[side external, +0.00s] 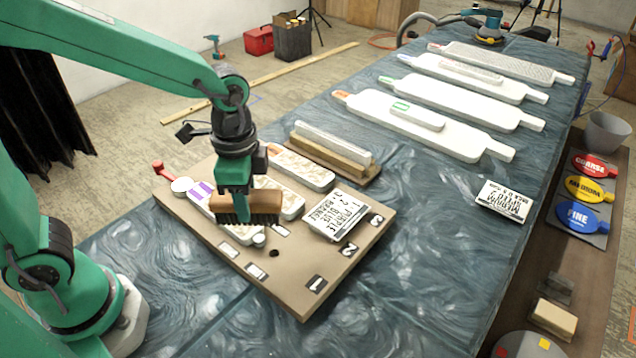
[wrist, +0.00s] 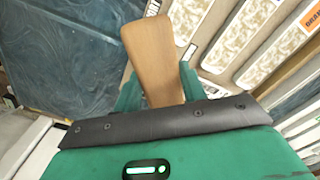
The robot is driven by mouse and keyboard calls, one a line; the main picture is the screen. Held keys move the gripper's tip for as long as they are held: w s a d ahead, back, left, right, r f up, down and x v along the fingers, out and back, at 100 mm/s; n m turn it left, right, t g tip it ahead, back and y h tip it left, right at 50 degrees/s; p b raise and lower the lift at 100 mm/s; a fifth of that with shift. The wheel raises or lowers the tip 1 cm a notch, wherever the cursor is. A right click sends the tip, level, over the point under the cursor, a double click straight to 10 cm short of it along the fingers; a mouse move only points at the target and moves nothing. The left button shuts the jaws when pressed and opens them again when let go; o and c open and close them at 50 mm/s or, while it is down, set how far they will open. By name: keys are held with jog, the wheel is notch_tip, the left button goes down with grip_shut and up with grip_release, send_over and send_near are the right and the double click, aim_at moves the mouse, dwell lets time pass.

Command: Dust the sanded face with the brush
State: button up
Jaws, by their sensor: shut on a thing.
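My gripper (side external: 240,206) is shut on a brush (side external: 262,203) with a wooden back and dark bristles pointing down. In the wrist view the brush's wooden body (wrist: 150,45) shows between the fingers (wrist: 160,88); its bristles are hidden there. The brush is over the purple-marked relief panel (side external: 203,196) on the brown board (side external: 290,296). I cannot tell whether the bristles touch it. A middle panel (side external: 292,204) is partly hidden behind the brush. An orange-marked panel (side external: 305,170) lies behind it. Carved wavy faces (wrist: 236,28) show in the wrist view.
A card (side external: 338,214) listing colours and numbered tags (side external: 316,283) lie on the board. A white bar on a wooden block (side external: 330,150) stands behind it. Long white panels (side external: 430,122) fill the far table. COARSE, MEDIUM and FINE discs (side external: 580,216) lie at right. The front cloth is clear.

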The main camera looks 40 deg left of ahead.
jog(key=a, duration=0.1)
jog(key=w+a+n, duration=0.1)
jog(key=a, duration=0.1)
jog(key=shift+w+a+r+n, duration=0.1)
jog(key=shift+w+r+n, duration=0.2)
jog(key=shift+w+n, duration=0.1)
jog(key=shift+f, duration=0.1)
jog(key=shift+f, duration=3.45)
jog(key=shift+a+f, duration=0.4)
jog(key=shift+a, duration=0.15)
jog(key=shift+c, duration=0.3)
jog(key=shift+a+f, duration=0.15)
jog(key=shift+a, duration=0.2)
jog(key=shift+w+a, duration=0.15)
jog(key=shift+a, duration=5.65)
jog(key=shift+d, duration=6.8)
notch_tip(320, 180, up, 8)
